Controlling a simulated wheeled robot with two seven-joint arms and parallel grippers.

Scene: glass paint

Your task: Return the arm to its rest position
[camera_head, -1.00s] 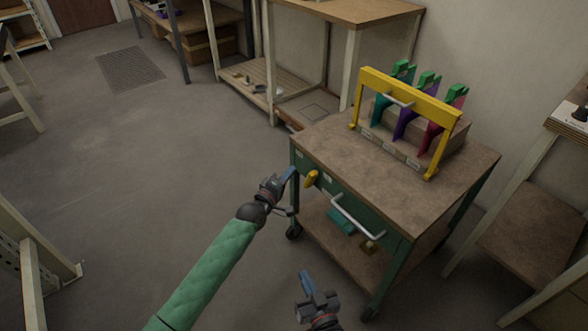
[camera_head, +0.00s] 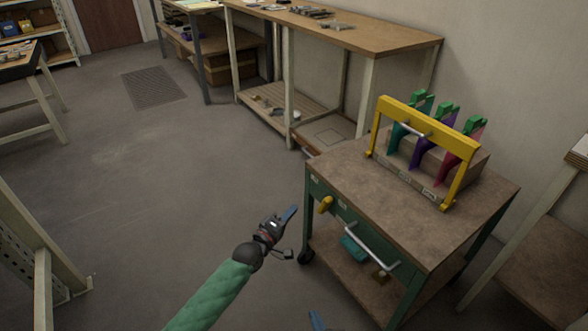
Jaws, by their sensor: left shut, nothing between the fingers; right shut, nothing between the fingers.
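My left arm reaches in from the bottom with a green padded sleeve. My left gripper (camera_head: 290,214) is shut and empty, in the air over the floor, just left of the green cart.
On the cart stands a yellow frame (camera_head: 463,187) around a rack with teal, purple and pink pieces. A workbench (camera_head: 340,35) with tools stands behind. A pale table is at the right edge. The floor (camera_head: 120,190) at left is open.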

